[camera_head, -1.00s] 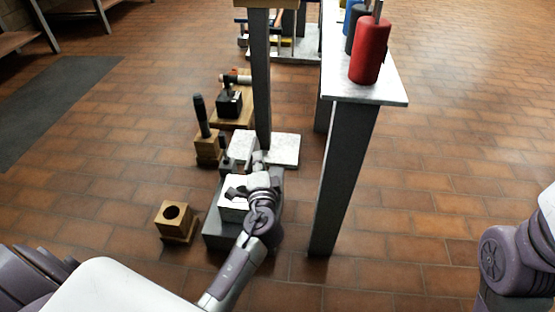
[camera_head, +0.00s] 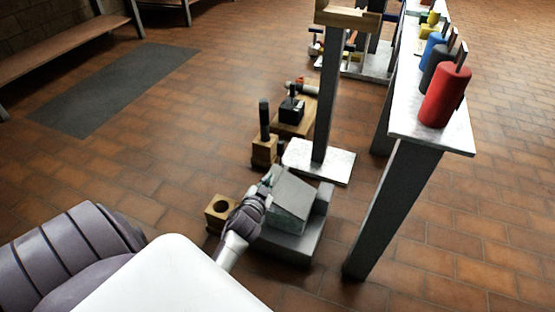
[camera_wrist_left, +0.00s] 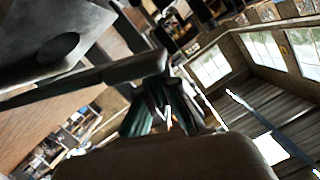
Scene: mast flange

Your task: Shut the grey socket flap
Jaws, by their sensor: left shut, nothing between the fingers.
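The grey socket flap (camera_head: 294,194) shows in the head view as a slanted grey panel over a grey box-like base (camera_head: 290,245) on the floor. It looks tilted, and I cannot tell whether it is fully down. My left gripper (camera_head: 269,178) is at the flap's left edge, shut and empty. Whether it touches the flap is unclear. In the left wrist view the gripper fingers (camera_wrist_left: 163,108) are dark and close together, with a grey bar running just behind them. My right gripper is not in view.
A wooden block with a round hole (camera_head: 219,210) stands left of the base. A wooden block with a dark upright handle (camera_head: 264,135) and a post on a white plate (camera_head: 318,162) stand behind. A narrow table (camera_head: 430,133) with coloured cylinders is at right.

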